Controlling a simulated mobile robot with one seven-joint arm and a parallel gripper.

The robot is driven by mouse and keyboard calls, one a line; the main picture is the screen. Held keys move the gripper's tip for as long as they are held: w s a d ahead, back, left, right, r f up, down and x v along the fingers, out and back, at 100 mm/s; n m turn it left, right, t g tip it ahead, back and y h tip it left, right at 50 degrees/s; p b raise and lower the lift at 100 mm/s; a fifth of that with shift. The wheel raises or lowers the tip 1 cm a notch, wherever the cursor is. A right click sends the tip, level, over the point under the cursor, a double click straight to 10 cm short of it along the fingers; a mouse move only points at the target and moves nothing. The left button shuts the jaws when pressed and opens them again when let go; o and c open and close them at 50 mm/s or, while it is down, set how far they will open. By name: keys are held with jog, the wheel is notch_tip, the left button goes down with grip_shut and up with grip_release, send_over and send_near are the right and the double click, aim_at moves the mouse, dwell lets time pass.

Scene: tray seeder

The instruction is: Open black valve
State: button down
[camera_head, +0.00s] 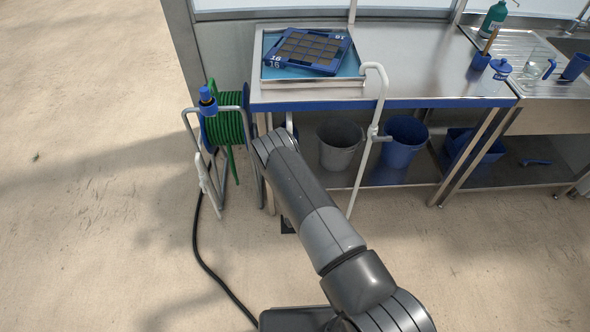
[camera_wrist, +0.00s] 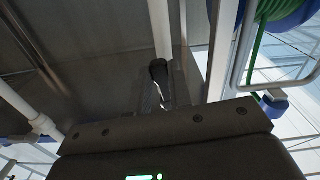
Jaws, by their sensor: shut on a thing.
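The black valve (camera_wrist: 158,69) shows in the wrist view as a small dark piece at the lower end of a vertical white pipe (camera_wrist: 160,28). My gripper (camera_wrist: 164,92) is at the valve, with its fingers shut on it. The fingers are dark and partly hidden by the wrist housing, so the exact grip and the angle of the valve's handle are hard to tell. In the head view my arm reaches to the table's front left corner and hides the valve and the gripper. A short piece of white pipe (camera_head: 290,122) shows just beyond the arm.
A hose reel (camera_head: 225,127) with green hose stands left of the steel table (camera_head: 425,62). A bent white pipe (camera_head: 382,95) rises at the table's front. A grey bucket (camera_head: 339,146) and a blue bucket (camera_head: 404,140) stand underneath. The floor at left is mostly clear.

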jog(key=shift+a+f+m, duration=0.1)
jog(key=shift+a+m, duration=0.25)
jog(key=shift+m, duration=0.35)
jog(key=c, duration=1.3)
grip_release()
jog(key=shift+s, duration=0.1)
jog(key=s, duration=1)
jog(key=shift+s, duration=0.35)
